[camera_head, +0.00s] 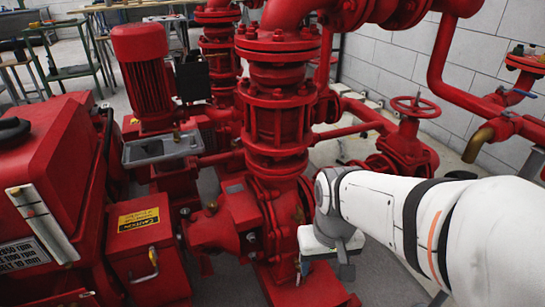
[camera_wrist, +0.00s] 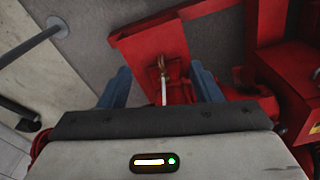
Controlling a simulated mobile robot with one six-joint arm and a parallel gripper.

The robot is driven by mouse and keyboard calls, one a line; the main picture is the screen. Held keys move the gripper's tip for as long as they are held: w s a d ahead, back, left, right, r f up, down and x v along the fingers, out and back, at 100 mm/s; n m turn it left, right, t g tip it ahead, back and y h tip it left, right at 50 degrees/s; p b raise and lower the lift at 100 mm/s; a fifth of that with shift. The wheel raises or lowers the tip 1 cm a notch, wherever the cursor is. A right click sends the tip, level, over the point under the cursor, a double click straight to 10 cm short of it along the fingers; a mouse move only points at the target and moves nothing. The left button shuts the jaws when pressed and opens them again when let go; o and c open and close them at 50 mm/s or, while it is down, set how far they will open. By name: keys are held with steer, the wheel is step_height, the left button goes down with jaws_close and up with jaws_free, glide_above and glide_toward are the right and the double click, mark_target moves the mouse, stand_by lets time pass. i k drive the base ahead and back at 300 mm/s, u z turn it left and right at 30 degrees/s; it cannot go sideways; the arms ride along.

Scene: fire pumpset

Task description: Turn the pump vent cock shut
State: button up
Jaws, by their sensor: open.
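A small brass cock (camera_wrist: 161,64) with a thin pale lever (camera_wrist: 164,92) shows in the wrist view, in front of red pump metal. I take it to be the vent cock. The lever runs toward the camera, between the fingers. My gripper (camera_wrist: 162,86) is open, with one blue finger on each side of the lever and visible gaps to both. In the head view my gripper (camera_head: 322,252) is low beside the red pump casing (camera_head: 285,205). The cock cannot be made out there. Whether the fingertips reach past the lever is unclear.
A tall red pipe column (camera_head: 277,120) rises above the pump. A red handwheel valve (camera_head: 408,140) stands behind my arm. A red motor (camera_head: 145,75) and a red box with a yellow caution label (camera_head: 139,218) stand left. Grey floor shows in the wrist view (camera_wrist: 75,80).

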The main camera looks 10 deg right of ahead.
mark_target(299, 209)
steer(key=u, duration=0.7)
steer(key=k, duration=1.3)
steer(key=z, duration=0.75)
steer(key=i, duration=1)
steer(key=u, duration=0.05)
